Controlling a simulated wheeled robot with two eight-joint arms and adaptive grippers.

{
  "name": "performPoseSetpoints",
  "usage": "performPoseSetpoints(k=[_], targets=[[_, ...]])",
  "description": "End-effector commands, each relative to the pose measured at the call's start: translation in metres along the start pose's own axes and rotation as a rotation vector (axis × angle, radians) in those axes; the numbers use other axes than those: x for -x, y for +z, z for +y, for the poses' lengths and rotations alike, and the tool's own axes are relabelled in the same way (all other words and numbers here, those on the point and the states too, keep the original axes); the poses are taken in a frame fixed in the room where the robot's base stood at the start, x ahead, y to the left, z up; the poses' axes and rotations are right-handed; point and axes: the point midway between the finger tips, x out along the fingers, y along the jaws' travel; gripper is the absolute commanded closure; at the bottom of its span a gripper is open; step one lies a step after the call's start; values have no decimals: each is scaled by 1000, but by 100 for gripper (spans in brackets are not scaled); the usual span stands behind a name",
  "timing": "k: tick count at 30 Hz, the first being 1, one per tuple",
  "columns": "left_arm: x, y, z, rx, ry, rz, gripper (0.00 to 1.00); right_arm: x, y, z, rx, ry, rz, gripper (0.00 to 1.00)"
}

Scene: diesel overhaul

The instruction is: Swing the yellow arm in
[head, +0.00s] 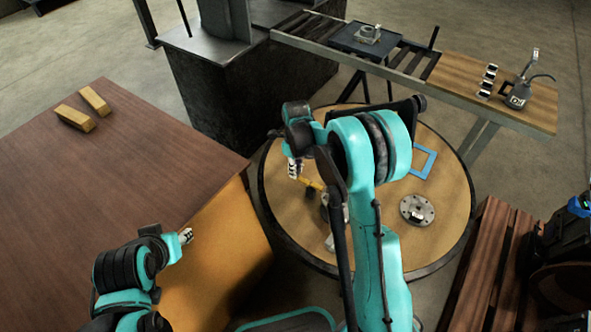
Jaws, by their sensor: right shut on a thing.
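The yellow arm (311,184) shows as a short yellow bar over the round table, partly hidden behind my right arm. My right gripper (295,168) is at the left end of this bar and is shut on it. The far end of the bar and what it is mounted on are mostly hidden by my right arm. My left gripper (186,236) is over the edge of the brown table, apart from the yellow arm. Its fingers are too small to tell whether they are open or shut.
The round table (447,232) holds a metal flange (417,210) and a blue square frame (422,163). Two yellowish blocks (75,118) lie on the brown table (110,190). A wooden pallet (490,265) is at right.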

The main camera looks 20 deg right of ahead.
Motion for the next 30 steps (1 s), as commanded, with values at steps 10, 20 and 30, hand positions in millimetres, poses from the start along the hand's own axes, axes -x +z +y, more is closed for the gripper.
performPoseSetpoints(k=[10,20,30], targets=[[0,0,0,0,0,0,60,0,0,-1,-4,-1,0,78],[0,0,0,0,0,0,60,0,0,-1,-2,-1,0,62],[0,0,0,0,0,0,60,45,0,-1,-2,-1,0,62]])
